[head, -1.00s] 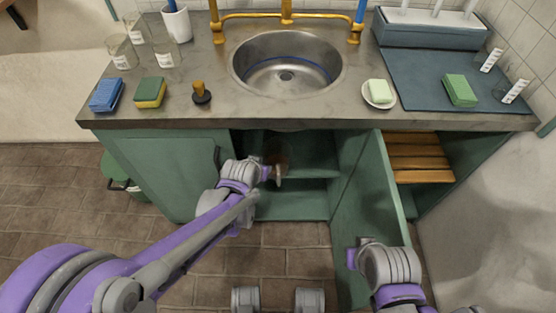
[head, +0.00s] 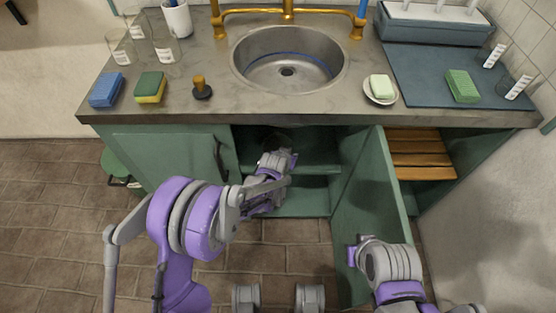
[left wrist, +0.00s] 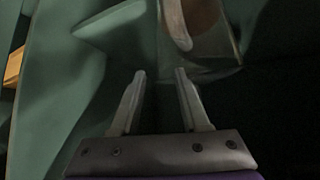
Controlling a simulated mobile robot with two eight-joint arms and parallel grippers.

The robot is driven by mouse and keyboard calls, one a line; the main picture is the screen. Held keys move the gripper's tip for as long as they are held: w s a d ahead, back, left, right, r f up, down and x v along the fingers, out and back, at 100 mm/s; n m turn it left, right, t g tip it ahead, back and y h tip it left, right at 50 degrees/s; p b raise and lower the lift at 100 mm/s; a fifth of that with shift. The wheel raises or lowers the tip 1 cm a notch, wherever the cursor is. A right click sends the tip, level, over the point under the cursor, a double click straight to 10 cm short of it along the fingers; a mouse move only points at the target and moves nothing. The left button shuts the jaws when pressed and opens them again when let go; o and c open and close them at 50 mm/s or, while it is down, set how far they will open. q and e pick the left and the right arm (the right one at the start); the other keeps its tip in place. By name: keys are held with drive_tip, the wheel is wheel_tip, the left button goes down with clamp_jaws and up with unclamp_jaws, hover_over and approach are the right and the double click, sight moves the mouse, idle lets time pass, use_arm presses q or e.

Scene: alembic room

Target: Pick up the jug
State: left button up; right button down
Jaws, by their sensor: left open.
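A brownish jug with a pale, curved handle shows in part at the top of the left wrist view; I take this as the jug (left wrist: 202,16). It stands inside the dim cabinet under the sink, and the rest of it is cut off by the frame or in shadow. In the head view it is mostly hidden behind my left arm. My left gripper (left wrist: 159,74) is open and empty, its fingertips pointing toward the handle, with a gap left between. In the head view my left gripper (head: 287,157) is inside the cabinet opening. My right gripper (head: 357,254) is beside the open green door.
The cabinet door (head: 370,215) stands open to the right of the opening. The closed left door (head: 175,170) flanks it. The counter above holds a sink (head: 288,72), sponges, beakers and a soap dish (head: 380,92). A green bin (head: 115,165) stands left of the cabinet.

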use_arm(q)
drive_tip(key=x, duration=0.4)
drive_tip(key=shift+f+b, duration=0.15)
drive_tip(key=shift+b, duration=0.2)
clamp_jaws()
idle(1.0)
